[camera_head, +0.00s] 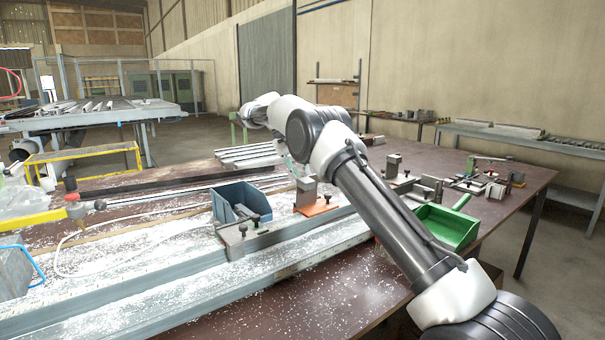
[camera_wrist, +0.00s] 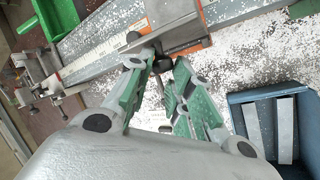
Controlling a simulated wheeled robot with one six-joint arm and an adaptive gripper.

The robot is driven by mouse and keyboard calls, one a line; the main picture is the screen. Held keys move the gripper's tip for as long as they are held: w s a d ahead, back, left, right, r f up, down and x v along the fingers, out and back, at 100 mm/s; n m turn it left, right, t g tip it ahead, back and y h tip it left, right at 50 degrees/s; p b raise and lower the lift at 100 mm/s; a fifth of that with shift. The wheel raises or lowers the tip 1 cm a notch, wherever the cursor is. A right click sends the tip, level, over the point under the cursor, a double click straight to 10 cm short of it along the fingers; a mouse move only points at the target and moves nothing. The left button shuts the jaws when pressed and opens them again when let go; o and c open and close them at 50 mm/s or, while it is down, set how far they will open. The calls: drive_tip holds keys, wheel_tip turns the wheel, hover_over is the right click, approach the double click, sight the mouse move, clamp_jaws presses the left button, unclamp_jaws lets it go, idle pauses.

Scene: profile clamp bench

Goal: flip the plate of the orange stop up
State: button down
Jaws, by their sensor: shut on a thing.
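The orange stop (camera_head: 318,209) sits on the pale rail beside the blue bin in the head view, with a grey upright block (camera_head: 306,190) on it. Its orange part looks low and flat; the plate's exact tilt is hard to tell. In the wrist view, the orange-brown edge of the stop (camera_wrist: 204,42) lies just beyond my fingertips. My gripper (camera_wrist: 164,66) is shut on a small dark knob (camera_wrist: 162,64) at the stop, between its green fingers. In the head view my gripper is mostly hidden behind the arm and the block.
A blue bin (camera_head: 228,197) stands left of the stop, and another clamp (camera_head: 243,240) sits on the rail in front of it. A green dustpan (camera_head: 445,226) lies to the right. White chips cover the rail and table. Several metal clamps stand farther right.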

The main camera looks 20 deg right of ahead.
drive_tip(key=shift+s+a+f, duration=0.1)
drive_tip(key=shift+a+f, duration=0.1)
drive_tip(key=shift+f, duration=0.25)
drive_tip(key=shift+s+a+f, duration=0.1)
drive_tip(key=shift+a+f, duration=0.05)
drive_tip(key=shift+f, duration=0.3)
drive_tip(key=c, duration=1.3)
unclamp_jaws()
drive_tip(key=shift+w+a, duration=0.1)
drive_tip(key=shift+d, duration=0.25)
